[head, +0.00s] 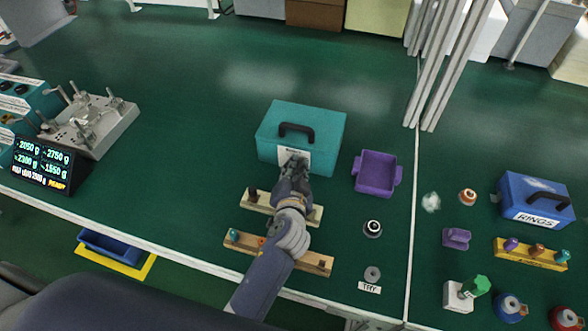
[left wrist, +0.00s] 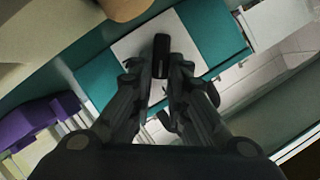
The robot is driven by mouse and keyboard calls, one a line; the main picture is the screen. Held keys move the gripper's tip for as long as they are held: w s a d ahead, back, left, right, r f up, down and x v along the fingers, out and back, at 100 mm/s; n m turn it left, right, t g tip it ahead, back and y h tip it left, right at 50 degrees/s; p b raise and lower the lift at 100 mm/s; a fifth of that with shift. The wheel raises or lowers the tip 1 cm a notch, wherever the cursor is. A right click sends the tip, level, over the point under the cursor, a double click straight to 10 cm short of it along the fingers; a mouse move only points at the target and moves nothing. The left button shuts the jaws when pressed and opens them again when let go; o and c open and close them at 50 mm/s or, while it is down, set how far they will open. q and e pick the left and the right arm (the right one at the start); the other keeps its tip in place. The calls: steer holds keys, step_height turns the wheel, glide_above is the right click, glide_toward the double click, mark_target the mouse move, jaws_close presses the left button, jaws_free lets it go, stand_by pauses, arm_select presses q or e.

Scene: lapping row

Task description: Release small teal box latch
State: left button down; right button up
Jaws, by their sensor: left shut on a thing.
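The small teal box (head: 305,125) stands on the green bench with its lid down and a black handle (head: 296,129) on top. A white plate is on its front, largely covered by my left gripper (head: 292,172) in the head view. In the left wrist view, the black latch (left wrist: 161,56) stands out against the white plate (left wrist: 185,45) on the teal front (left wrist: 212,30). My left gripper (left wrist: 160,88) is shut on the latch, with a finger at each side of its lower end. My right gripper is in neither view.
Wooden peg racks (head: 240,240) lie under and beside my left arm. A purple tray (head: 375,173) stands right of the box, with a dark ring part (head: 372,229) nearer the front. A grey fixture (head: 95,122) stands at left. Bench between fixture and box is clear.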

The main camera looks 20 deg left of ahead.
arm_select(q)
steer(key=c, duration=1.6)
jaws_free()
steer(key=shift+o, duration=0.2)
